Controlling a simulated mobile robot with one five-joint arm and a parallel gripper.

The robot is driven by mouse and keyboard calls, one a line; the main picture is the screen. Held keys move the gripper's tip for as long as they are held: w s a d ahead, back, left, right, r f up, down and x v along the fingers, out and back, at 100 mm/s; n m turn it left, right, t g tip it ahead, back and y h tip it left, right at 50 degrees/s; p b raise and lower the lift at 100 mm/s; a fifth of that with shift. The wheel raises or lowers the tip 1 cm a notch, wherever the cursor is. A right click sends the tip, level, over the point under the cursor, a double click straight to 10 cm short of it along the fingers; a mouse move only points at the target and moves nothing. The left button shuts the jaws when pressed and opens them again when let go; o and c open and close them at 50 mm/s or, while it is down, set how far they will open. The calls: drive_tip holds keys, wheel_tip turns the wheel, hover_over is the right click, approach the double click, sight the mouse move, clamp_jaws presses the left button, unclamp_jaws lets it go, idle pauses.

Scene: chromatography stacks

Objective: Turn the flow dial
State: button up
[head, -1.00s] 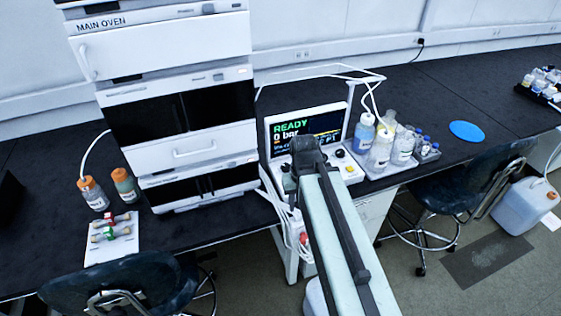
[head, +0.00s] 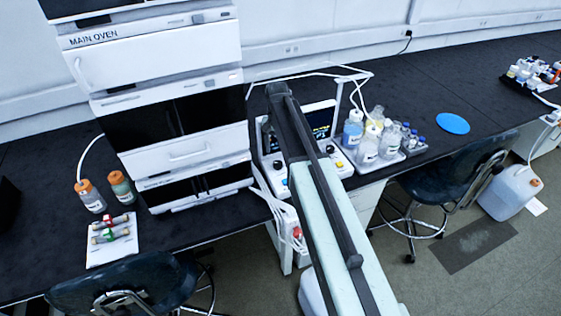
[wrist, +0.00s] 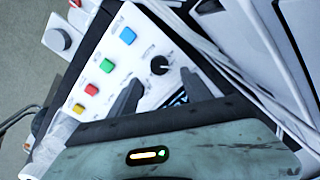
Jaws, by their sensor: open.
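A white control panel (wrist: 115,62) fills the middle of the wrist view. It carries a black dial with a white pointer mark (wrist: 159,65); its label is too small to read. My gripper (wrist: 163,75) is open, with its two dark fingers apart and the dial just beyond and between the tips. Contact cannot be judged. In the head view, my arm crosses the instrument front (head: 338,165) and hides part of it; the fingers are not visible there. Dark knobs show left (head: 277,165) and right (head: 331,149) of my arm. I cannot tell which is the flow dial.
Blue (wrist: 127,35), green (wrist: 106,66), red (wrist: 91,89) and yellow (wrist: 78,109) buttons line the panel beside the dial. A grey round knob (wrist: 59,40) sits further left. White tubing (wrist: 208,58) runs close on the right. The oven stack (head: 190,150) and bottle tray (head: 412,150) flank the instrument.

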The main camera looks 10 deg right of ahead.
sight(278, 163)
wheel_tip(278, 163, down, 7)
drive_tip(key=b, duration=0.6)
drive_tip(key=shift+r, duration=0.1)
